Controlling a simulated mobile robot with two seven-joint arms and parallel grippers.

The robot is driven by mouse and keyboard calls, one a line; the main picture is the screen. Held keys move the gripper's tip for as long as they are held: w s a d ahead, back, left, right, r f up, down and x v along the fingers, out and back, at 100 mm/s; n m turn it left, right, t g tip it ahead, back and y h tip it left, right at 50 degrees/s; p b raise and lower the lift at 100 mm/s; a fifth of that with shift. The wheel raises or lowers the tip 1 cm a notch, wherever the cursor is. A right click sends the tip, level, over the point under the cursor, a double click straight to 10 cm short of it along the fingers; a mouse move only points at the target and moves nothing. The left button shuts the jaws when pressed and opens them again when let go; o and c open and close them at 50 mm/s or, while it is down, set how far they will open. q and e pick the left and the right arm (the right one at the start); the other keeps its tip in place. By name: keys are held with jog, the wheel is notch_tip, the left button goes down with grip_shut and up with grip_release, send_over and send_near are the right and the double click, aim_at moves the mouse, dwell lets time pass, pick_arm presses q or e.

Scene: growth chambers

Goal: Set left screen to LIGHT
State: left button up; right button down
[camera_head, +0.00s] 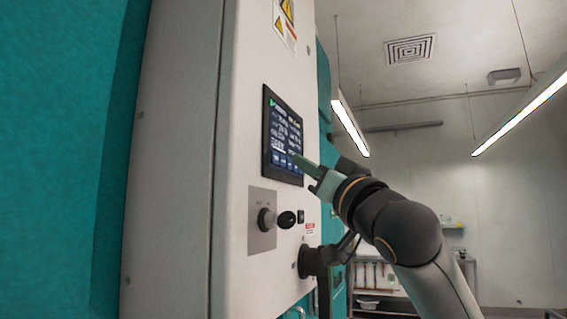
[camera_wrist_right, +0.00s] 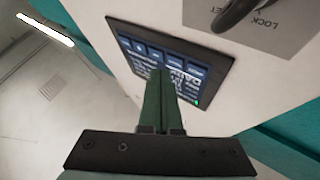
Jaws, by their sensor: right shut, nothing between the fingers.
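The screen (camera_head: 284,135) is a dark-framed touch panel on the front of a white cabinet, lit with lines of text and a row of blue buttons along its bottom. The text is too small to read in the head view. My right gripper (camera_head: 299,158) is shut and empty, with its green fingertips at the screen's lower right part. In the right wrist view the closed green fingers (camera_wrist_right: 160,100) reach over the screen (camera_wrist_right: 170,58), near its blue buttons. I cannot tell whether the tips touch the glass. My left gripper is not in view.
Below the screen a black-knobbed handle (camera_head: 286,219) sticks out from a grey lock plate (camera_head: 262,207). The white cabinet (camera_head: 236,170) stands beside teal panels. Open room with a shelf rack (camera_head: 375,277) lies behind at the right.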

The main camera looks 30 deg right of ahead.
jog(key=s+d+b, duration=0.1)
jog(key=s+d, duration=0.2)
jog(key=shift+s+d, duration=0.1)
jog(key=shift+s, duration=0.3)
dwell(0.3)
dwell(1.0)
